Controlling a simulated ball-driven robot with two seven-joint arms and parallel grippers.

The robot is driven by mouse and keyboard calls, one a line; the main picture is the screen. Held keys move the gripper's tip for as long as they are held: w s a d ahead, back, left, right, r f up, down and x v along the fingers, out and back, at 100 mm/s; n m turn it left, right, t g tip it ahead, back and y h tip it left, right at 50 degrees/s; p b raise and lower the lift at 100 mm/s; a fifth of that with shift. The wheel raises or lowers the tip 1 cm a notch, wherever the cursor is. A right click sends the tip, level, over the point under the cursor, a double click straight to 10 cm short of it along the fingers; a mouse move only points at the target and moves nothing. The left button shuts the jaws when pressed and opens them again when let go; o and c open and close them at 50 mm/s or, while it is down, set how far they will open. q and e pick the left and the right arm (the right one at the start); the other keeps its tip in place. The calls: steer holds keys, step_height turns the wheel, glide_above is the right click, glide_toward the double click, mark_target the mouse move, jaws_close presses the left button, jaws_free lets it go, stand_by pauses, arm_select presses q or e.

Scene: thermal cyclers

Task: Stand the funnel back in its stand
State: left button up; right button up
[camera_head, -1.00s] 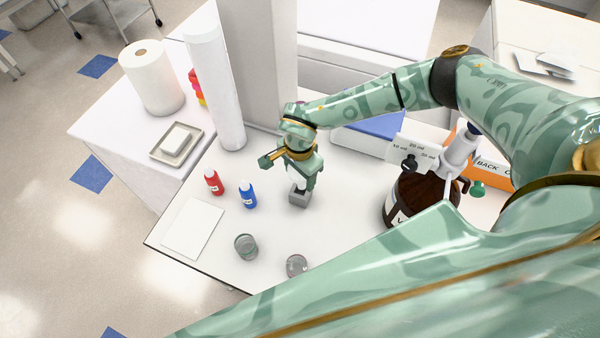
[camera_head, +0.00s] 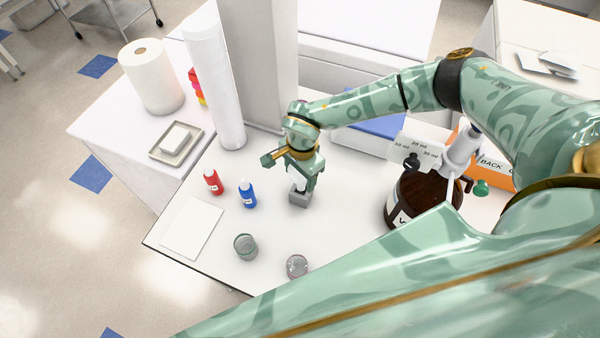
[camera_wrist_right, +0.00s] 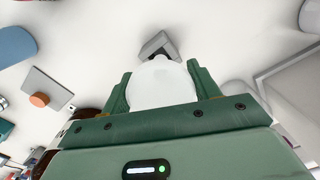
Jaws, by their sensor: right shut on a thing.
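My right gripper (camera_head: 301,177) is shut on the white funnel (camera_head: 296,174), above the back middle of the bench. In the right wrist view the funnel (camera_wrist_right: 162,82) is a pale rounded shape between the two green fingers (camera_wrist_right: 160,90). The small grey stand (camera_head: 299,199) is on the bench just below the gripper. In the wrist view the stand (camera_wrist_right: 157,45) shows beyond the funnel, which partly covers it. Whether the funnel touches the stand I cannot tell. My left gripper is not in view.
A red bottle (camera_head: 213,182) and a blue bottle (camera_head: 248,194) stand left of the stand. Two small glass vessels (camera_head: 246,246) (camera_head: 297,266) are nearer the front edge. A brown bottle (camera_head: 405,196) stands to the right. A tall white roll (camera_head: 214,85) stands behind left.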

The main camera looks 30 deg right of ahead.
steer(key=shift+f, duration=0.2)
steer(key=shift+f+b, duration=0.95)
steer(key=shift+f, duration=0.25)
steer(key=shift+f+b, duration=0.6)
steer(key=shift+f, duration=0.35)
